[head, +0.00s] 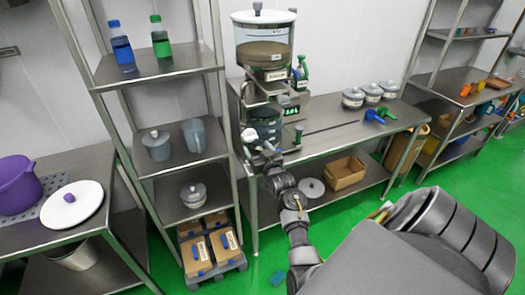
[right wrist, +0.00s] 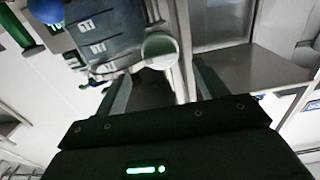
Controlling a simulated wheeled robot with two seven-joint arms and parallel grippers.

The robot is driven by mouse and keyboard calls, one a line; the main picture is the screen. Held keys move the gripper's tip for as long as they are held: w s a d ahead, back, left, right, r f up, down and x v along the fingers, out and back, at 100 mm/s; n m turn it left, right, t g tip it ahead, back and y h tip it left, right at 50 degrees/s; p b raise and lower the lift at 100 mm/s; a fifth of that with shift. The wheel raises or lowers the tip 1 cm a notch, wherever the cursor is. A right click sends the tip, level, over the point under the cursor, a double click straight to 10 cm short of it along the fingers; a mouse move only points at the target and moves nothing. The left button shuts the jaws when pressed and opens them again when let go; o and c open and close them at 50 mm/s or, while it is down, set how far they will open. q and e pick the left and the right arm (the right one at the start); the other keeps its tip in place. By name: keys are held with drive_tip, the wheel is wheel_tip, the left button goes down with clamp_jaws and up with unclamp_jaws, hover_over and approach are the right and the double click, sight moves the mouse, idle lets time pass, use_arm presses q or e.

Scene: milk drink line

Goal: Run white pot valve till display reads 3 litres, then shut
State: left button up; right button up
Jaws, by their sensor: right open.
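A large clear pot (head: 263,50) with a white rim and lid stands on top of the metal stand, with brown-grey contents and a label. A smaller blue-grey vessel (head: 265,125) sits below it; labelled blue-grey vessels (right wrist: 105,42) fill the upper wrist view. A green-lit display (head: 289,112) is beside the stand; its digits are too small to read surely. My right gripper (head: 262,152) is at the stand's front, near a white knob (head: 248,135). In the right wrist view, a pale round knob (right wrist: 160,48) lies just beyond my open fingers (right wrist: 163,88), apparently untouched. My left gripper is out of view.
Lidded pots (head: 371,93) and blue and green handled items (head: 376,115) stand on the bench to the right. A tall shelf (head: 160,70) with bottles and jugs stands close on the left. A cardboard box (head: 345,173) is on the lower shelf. Green floor in front is mostly clear.

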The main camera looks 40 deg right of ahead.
drive_tip(key=b+v, duration=0.1)
drive_tip(key=v, duration=0.4)
drive_tip(key=shift+s, duration=0.1)
idle(0.4)
